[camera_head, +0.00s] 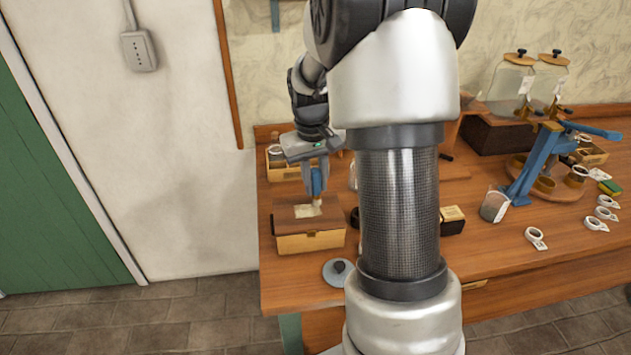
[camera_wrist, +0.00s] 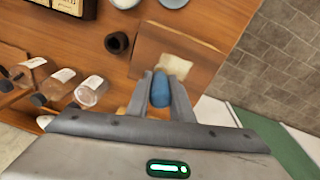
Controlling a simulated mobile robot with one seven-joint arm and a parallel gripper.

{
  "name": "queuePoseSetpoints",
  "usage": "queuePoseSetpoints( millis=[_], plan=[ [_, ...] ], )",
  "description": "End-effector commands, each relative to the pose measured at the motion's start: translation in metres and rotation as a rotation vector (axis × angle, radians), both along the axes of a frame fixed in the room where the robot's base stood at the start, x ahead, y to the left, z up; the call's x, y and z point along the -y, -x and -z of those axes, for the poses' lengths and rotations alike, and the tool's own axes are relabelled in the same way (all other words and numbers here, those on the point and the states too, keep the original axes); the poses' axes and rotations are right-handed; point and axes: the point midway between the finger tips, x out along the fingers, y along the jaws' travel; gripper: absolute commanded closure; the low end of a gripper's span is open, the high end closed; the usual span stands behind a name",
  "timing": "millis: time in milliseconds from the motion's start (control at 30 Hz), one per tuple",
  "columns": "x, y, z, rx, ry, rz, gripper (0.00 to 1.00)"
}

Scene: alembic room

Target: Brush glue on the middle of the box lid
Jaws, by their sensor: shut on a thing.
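A wooden box (camera_head: 310,243) with a darker brown lid (camera_head: 283,217) stands near the left end of the workbench. A pale patch (camera_head: 308,211) lies around the middle of the lid; it also shows in the wrist view (camera_wrist: 174,66). My gripper (camera_head: 316,186) is shut on the blue handle of a brush (camera_head: 317,181) and holds it upright over the lid. The pale brush tip is down at the patch in the head view; I cannot tell whether it touches. In the wrist view the blue handle (camera_wrist: 161,90) sits between the fingers and hides the tip.
A grey-blue round lid with a dark knob (camera_head: 338,271) lies in front of the box. A small dark pot (camera_wrist: 117,43) and several labelled glass jars (camera_wrist: 91,91) stand near the box. My arm hides the middle of the workbench (camera_head: 490,250). A glass beaker (camera_head: 494,206) stands to the right.

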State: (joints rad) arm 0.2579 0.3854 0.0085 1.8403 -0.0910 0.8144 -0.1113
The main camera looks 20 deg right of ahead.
Motion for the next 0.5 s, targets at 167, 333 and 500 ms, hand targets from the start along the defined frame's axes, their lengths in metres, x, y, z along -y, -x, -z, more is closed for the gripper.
queuePoseSetpoints(
  millis=[167,333,500],
  plan=[
    [0.0,-0.0001,0.0011,0.0,0.0,0.0,1.0],
    [0.0,0.0,0.0037,0.0,0.0,0.0,1.0],
    [-0.0001,0.0,0.0063,0.0,0.0,0.0,1.0]
  ],
)
